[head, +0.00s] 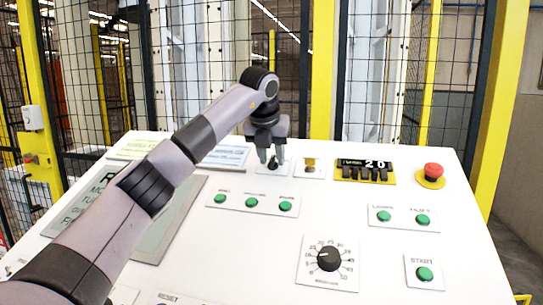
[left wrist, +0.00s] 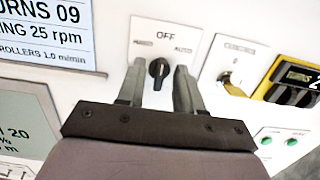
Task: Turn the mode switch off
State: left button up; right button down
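The mode switch is a small black knob (left wrist: 159,70) on a white plate (left wrist: 180,35). OFF is printed above it, with smaller labels to its left and right. The knob looks roughly upright, but its exact setting is hard to tell. My left gripper (head: 271,158) is over this plate at the back of the sloping panel. In the left wrist view its two fingers (left wrist: 158,88) are apart, one on each side of the knob, with gaps visible between them and the knob. My right gripper is not in view.
Right of the switch are a key switch (head: 310,165), a yellow-backed counter (head: 364,170) and a red emergency button (head: 432,172). Green buttons (head: 251,202) and a black dial (head: 329,258) lie nearer. Display screens are at left; a mesh fence stands behind.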

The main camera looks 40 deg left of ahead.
pick_arm(q)
jog(key=v, duration=0.7)
jog(key=shift+b, duration=0.35)
jog(key=shift+s+d, duration=0.1)
